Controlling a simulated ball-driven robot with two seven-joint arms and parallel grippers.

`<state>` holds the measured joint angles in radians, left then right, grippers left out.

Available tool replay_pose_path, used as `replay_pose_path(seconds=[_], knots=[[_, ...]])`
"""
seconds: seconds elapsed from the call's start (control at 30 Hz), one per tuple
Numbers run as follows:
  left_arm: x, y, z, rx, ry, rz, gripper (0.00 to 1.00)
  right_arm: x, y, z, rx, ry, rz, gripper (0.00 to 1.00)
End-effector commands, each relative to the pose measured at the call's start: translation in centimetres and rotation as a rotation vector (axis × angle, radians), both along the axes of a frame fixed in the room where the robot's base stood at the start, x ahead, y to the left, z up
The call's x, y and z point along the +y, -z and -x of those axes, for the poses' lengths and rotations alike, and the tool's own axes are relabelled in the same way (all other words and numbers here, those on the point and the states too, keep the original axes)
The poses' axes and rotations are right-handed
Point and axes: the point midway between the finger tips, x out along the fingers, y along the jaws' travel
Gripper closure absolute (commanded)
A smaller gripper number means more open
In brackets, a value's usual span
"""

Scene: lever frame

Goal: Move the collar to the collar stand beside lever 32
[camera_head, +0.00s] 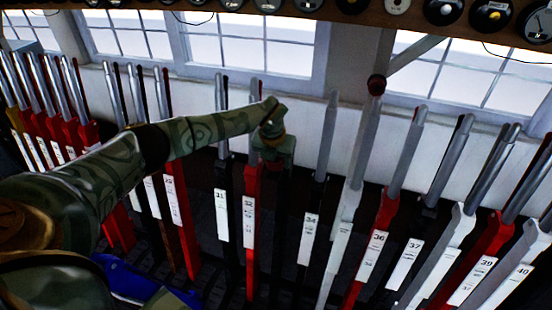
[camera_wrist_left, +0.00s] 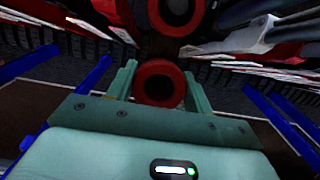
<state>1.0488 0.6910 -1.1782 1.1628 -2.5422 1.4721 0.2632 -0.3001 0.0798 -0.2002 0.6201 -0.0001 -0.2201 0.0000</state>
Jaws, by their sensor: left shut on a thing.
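My left gripper (camera_head: 275,158) hangs pointing down from the arm's end, just right of lever 32 (camera_head: 250,215), a red lever with a white number plate. In the left wrist view, its two pale green fingers (camera_wrist_left: 160,88) are shut on a red collar (camera_wrist_left: 160,68), a thick ring with a dark hole. A second red ring (camera_wrist_left: 196,14) shows farther off, at the top of that view; I cannot tell what bears it. The collar stand beside lever 32 cannot be made out; the arm and gripper cover part of that area. My right gripper is out of view.
Lever 31 (camera_head: 222,215) stands close on the left, lever 34 (camera_head: 309,235) on the right. A dark red ring (camera_head: 376,84) sits on a tall lever's top farther right. Red, white and dark levers line both sides closely. A shelf (camera_head: 345,17) with round instruments runs above.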

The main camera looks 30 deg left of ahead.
Motion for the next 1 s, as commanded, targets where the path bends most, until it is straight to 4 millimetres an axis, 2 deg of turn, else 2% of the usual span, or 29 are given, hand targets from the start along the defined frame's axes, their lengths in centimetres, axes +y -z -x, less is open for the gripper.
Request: replay_pose_path(seconds=[0.4,0.7,0.73,0.8,1.0], knots=[[0.0,1.3,0.0,0.001,0.000,0.000,0.69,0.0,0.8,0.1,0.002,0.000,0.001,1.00],[0.0,1.4,0.0,0.000,0.000,0.000,0.69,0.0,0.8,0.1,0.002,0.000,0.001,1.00],[0.0,1.4,0.0,0.000,0.000,0.000,0.41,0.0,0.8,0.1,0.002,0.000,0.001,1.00],[0.0,1.4,0.0,0.000,0.000,0.000,0.23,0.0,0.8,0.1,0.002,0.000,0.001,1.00],[0.0,1.4,0.0,0.000,0.000,0.000,0.23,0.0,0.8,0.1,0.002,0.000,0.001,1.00]])
